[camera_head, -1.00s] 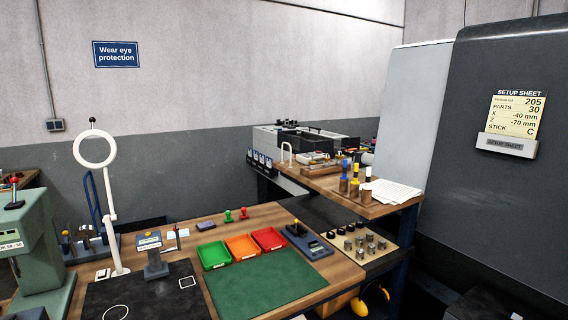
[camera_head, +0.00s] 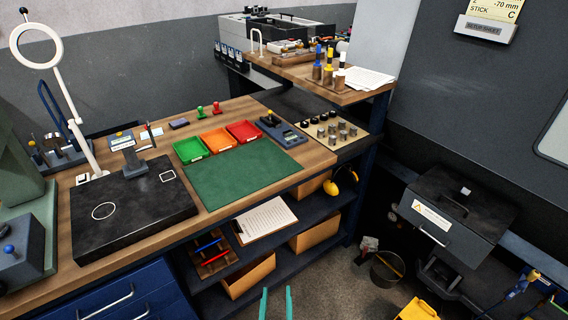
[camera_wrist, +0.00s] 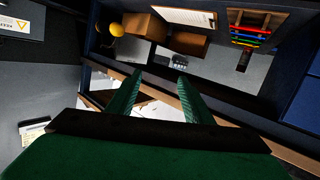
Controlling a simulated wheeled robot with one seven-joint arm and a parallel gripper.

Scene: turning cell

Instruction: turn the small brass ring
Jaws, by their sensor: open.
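I cannot make out a small brass ring in either view. My gripper (camera_head: 276,291) shows as two teal fingertips at the bottom edge of the head view, apart with nothing between them. In the wrist view my gripper (camera_wrist: 160,76) is also open and empty, its green fingers pointing toward the shelves under the bench. A black plate (camera_head: 135,212) with a white circle marked on it lies at the bench's left. Small metal cylinders stand on a tan board (camera_head: 335,143) at the bench's far right end; their details are too small to tell.
The bench holds a green mat (camera_head: 243,175), green, orange and red trays (camera_head: 243,131), and a ring lamp (camera_head: 75,112). Shelves below carry a clipboard (camera_head: 266,219) and boxes. A dark machine (camera_head: 455,215) and a bucket (camera_head: 387,268) stand at right. Some floor between is clear.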

